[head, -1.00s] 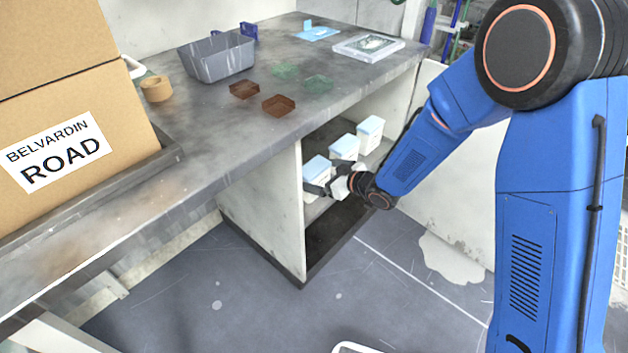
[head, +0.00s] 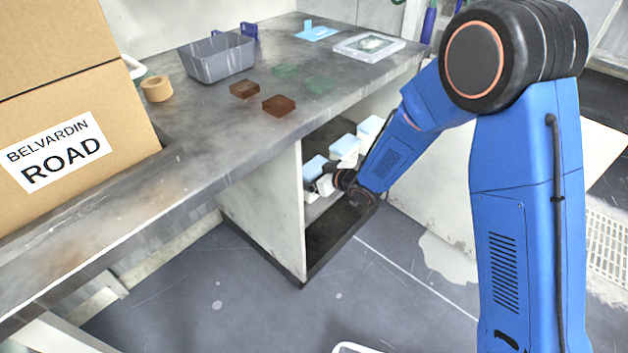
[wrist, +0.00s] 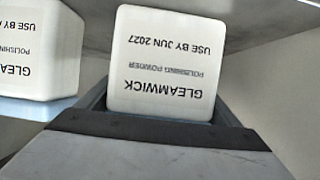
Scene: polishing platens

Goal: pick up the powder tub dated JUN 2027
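The tub dated JUN 2027 (wrist: 165,65) is white, and its label reads upside down in the wrist view: GLEAMWICK polishing powder, use by JUN 2027. My gripper (wrist: 160,115) covers its lid end, with dark parts at both sides of that end. I cannot tell whether they press on it. In the head view my gripper (head: 322,184) is at the nearest of three white tubs with light blue lids (head: 314,166) inside the cupboard. That one appears to be the same tub. The fingertips are too small and covered there to judge.
A second tub (wrist: 40,50) stands close to the left in the wrist view, its date cut off. In the head view the middle tub (head: 345,147) and far tub (head: 370,128) stand in a row. The worktop (head: 215,130) overhangs them, and a side panel (head: 265,210) stands near.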

